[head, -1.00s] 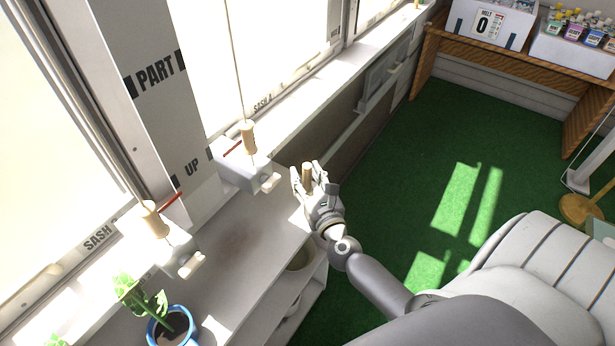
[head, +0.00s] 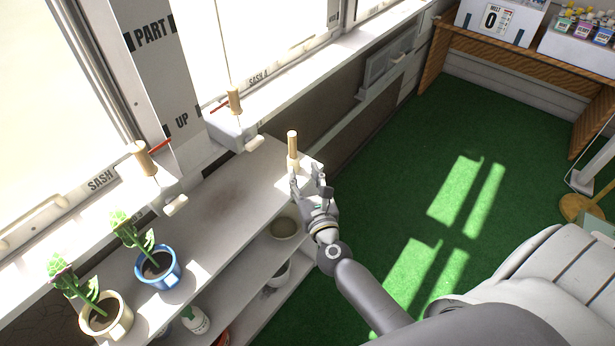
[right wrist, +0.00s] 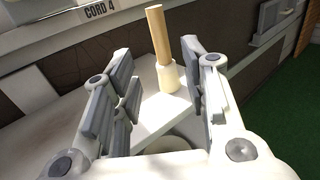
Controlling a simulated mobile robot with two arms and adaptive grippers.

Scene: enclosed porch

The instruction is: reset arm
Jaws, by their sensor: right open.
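My right gripper (head: 308,184) is open and empty at the right end of the white shelf unit. In the right wrist view its fingers (right wrist: 160,95) stand wide apart. Beyond them a wooden peg in a pale, cup-like base (right wrist: 169,76) stands upright on the shelf top. In the head view this peg (head: 293,146) rises just behind the fingertips, apart from them as the wrist view shows. My left gripper is not in view.
The shelf unit (head: 232,210) holds a blue pot (head: 172,275) and a cream pot (head: 122,322) with plants. Two window-cord blocks (head: 228,130) (head: 165,190) jut from the sill. A pale slatted seat (head: 560,265) is at lower right. Green floor (head: 400,190) is clear.

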